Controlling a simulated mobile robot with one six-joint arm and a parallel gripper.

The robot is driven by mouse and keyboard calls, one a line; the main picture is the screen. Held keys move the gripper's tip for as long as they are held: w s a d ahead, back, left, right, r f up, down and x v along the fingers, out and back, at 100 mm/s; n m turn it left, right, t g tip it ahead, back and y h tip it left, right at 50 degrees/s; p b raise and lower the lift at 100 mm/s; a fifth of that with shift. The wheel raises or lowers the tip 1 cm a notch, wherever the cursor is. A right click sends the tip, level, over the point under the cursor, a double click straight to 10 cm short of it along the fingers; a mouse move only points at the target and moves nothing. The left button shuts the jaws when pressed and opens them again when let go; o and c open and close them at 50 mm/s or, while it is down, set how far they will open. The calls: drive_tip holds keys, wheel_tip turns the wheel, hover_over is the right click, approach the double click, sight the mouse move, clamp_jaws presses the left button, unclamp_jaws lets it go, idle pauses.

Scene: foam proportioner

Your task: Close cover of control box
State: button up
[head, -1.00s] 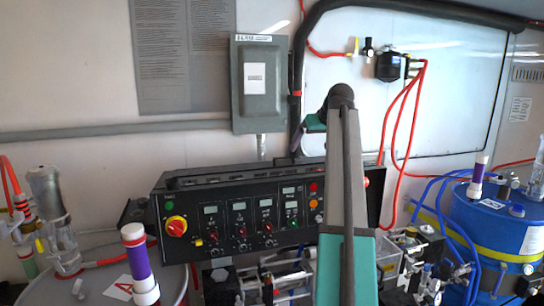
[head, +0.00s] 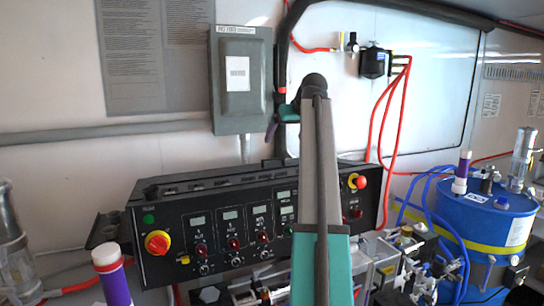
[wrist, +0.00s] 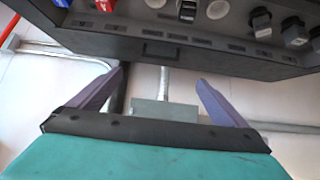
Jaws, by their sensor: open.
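The grey control box (head: 240,80) hangs on the wall in the head view, left of my arm. Its front cover carries a white label and faces me; I cannot tell whether it stands slightly ajar. My gripper (head: 272,130) is beside the box's lower right corner, largely hidden behind my arm. In the wrist view, the purple fingers of my gripper (wrist: 161,76) are spread apart with nothing between them. A grey box surface (wrist: 165,109) shows there beyond the gripper, partly hidden by the gripper body. I cannot tell whether any finger touches the box.
A black control console (head: 160,215) with knobs and displays stands below the box; it also fills the top of the wrist view (wrist: 190,45). A thick black hose (head: 291,60) runs close to the box's right side. Red hoses (head: 398,120) and a blue drum (head: 485,215) are at right.

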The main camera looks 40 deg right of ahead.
drive_tip(key=shift+w+f, duration=0.15)
drive_tip(key=shift+w, duration=0.05)
drive_tip(key=p, duration=0.4)
hover_over(275, 168)
drive_tip(key=shift+w+d+f, duration=0.1)
drive_tip(key=shift+w+f, duration=0.05)
drive_tip(key=shift+f, duration=2.25)
drive_tip(key=shift+w+d+f, duration=0.1)
drive_tip(key=shift+f, duration=2.3)
drive_tip(key=c, duration=1.3)
drive_tip(key=shift+s+a, duration=0.1)
drive_tip(key=shift+c, duration=1)
drive_tip(key=s+a+r, duration=0.1)
drive_tip(key=s+a, duration=0.1)
drive_tip(key=s, duration=0.3)
drive_tip(key=s+a+r, duration=0.1)
drive_tip(key=s+a, duration=0.1)
drive_tip(key=s, duration=0.3)
drive_tip(key=s+a, duration=0.2)
drive_tip(key=s, duration=0.2)
drive_tip(key=shift+s+r, duration=0.4)
